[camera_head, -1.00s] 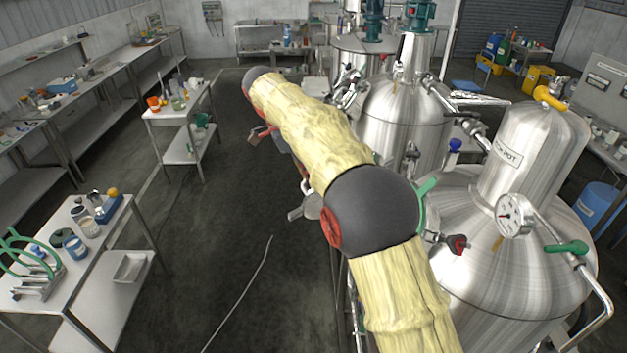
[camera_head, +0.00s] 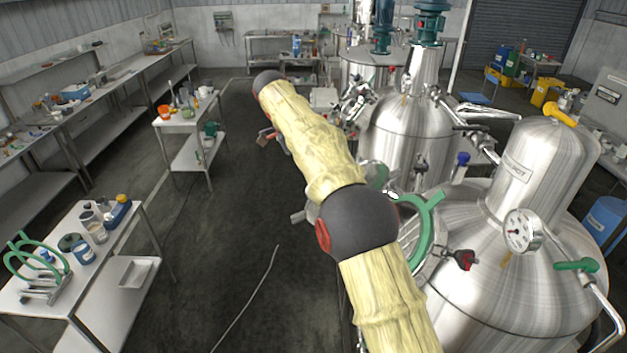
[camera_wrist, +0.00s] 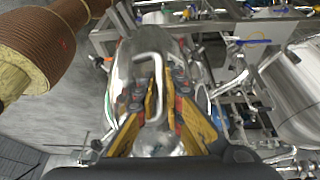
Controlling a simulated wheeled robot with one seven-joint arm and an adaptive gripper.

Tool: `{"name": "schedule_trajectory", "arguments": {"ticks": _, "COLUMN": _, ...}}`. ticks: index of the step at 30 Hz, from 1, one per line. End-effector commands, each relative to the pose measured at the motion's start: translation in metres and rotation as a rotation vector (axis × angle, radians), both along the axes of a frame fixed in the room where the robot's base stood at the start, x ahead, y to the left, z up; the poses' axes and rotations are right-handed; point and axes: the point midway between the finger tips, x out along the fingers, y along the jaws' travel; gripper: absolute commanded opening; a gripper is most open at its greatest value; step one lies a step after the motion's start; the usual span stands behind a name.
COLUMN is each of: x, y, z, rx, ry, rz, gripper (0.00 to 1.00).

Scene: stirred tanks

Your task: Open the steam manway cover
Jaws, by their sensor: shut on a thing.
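The steam manway cover (camera_wrist: 133,72) is a shiny metal piece with a U-shaped handle (camera_wrist: 148,58), in the middle of the wrist view. My gripper (camera_wrist: 162,88) has its yellow fingers shut on this handle. In the head view, part of a round grey cover (camera_head: 376,174) shows just right of my arm, standing up from the near tank (camera_head: 500,290). A green ring (camera_head: 428,232) shows at the tank's side, partly hidden by my arm. My gripper is hidden behind my arm in the head view.
The near tank carries a gauge (camera_head: 521,230), a green-handled valve (camera_head: 576,265) and a steam pot (camera_head: 540,175). Another steel tank (camera_head: 405,130) stands behind. Benches stand on the left, with open floor (camera_head: 220,240) between. A thin hose (camera_head: 248,298) lies there.

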Motion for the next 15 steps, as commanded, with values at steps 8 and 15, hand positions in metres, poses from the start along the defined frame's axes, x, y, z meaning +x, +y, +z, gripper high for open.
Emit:
{"name": "schedule_trajectory", "arguments": {"ticks": 8, "x": 0.0006, "y": -0.0018, "z": -0.0028, "rx": -0.004, "ry": 0.003, "rz": -0.001, "gripper": 0.21}}
{"name": "schedule_trajectory", "arguments": {"ticks": 15, "x": 0.0003, "y": -0.0009, "z": -0.0015, "rx": -0.002, "ry": 0.001, "rz": 0.000, "gripper": 0.29}}
